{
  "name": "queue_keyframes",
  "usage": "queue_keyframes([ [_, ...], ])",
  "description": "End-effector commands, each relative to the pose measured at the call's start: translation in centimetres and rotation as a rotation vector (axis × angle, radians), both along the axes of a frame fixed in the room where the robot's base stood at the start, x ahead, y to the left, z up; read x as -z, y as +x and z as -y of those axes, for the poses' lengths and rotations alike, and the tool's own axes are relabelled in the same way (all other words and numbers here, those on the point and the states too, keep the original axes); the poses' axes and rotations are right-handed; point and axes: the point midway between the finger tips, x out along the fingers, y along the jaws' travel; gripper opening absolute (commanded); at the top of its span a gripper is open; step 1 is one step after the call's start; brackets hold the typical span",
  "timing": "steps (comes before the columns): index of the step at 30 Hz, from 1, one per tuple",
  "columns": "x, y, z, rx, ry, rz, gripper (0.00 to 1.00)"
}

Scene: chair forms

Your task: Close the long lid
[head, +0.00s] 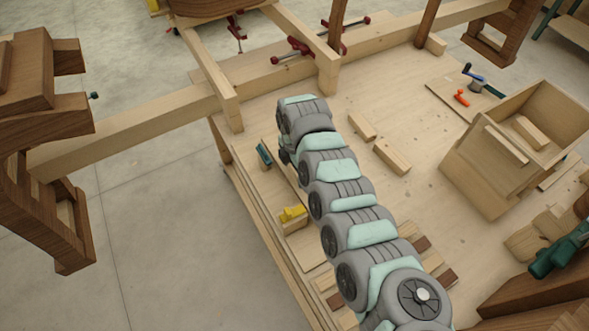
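I cannot single out the long lid with certainty. A long wooden edge section (262,236) runs along the left side of the workbench, with a yellow item (292,213) and a teal item (264,154) along it. My arm reaches from the bottom right up over this side of the bench and covers part of it. The small dark parts at the far end of my arm, which may be my gripper (284,151), sit just right of the teal item. My arm hides its fingers, and no held object shows.
An open wooden box (487,185) stands at the right of the bench. Loose wooden blocks (392,158) lie right of my arm. Red clamps (292,50) are on a beam at the back. Dark wooden chair parts (45,90) are at the left. The bench middle is mostly clear.

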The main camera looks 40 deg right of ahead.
Motion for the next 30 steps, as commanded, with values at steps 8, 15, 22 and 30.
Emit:
queue_keyframes([
  [8, -0.01, -0.01, 0.01, 0.0, 0.0, 0.0, 0.53],
  [15, -0.02, -0.01, 0.01, 0.0, 0.0, 0.0, 0.34],
  [22, -0.02, -0.02, 0.0, 0.0, 0.0, -0.001, 0.15],
  [30, -0.03, -0.02, 0.0, 0.0, 0.0, -0.001, 0.0],
])
